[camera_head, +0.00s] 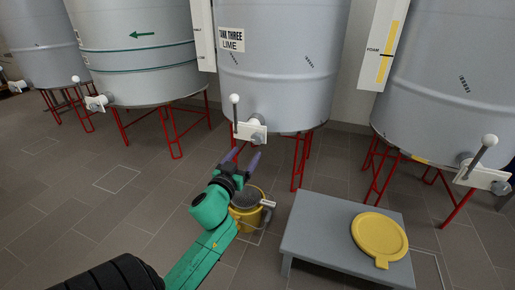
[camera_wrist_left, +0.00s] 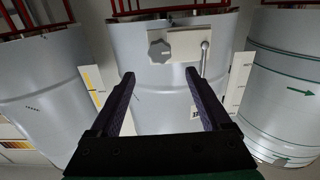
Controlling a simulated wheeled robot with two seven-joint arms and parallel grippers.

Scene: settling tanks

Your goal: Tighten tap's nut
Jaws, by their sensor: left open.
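The tap (camera_head: 250,131) of the middle tank, labelled TANK THREE LIME (camera_head: 290,70), has a white plate and an upright lever with a white ball. Its grey lobed nut (camera_wrist_left: 160,51) shows clearly in the upside-down left wrist view, beside the white plate (camera_wrist_left: 197,44) and lever. In the head view the nut is small, near the plate. My left gripper (camera_head: 241,158) is open and empty, below and in front of the tap, apart from it. In the wrist view its two purple fingers (camera_wrist_left: 159,76) frame the tank, with the nut beyond their tips. My right gripper is not in view.
A yellow bucket (camera_head: 248,219) stands on the floor beside my left forearm. A grey low table (camera_head: 322,224) at the right bears a yellow lid (camera_head: 380,236). Other tanks (camera_head: 140,50) on red legs stand at both sides. Tiled floor is free at the left.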

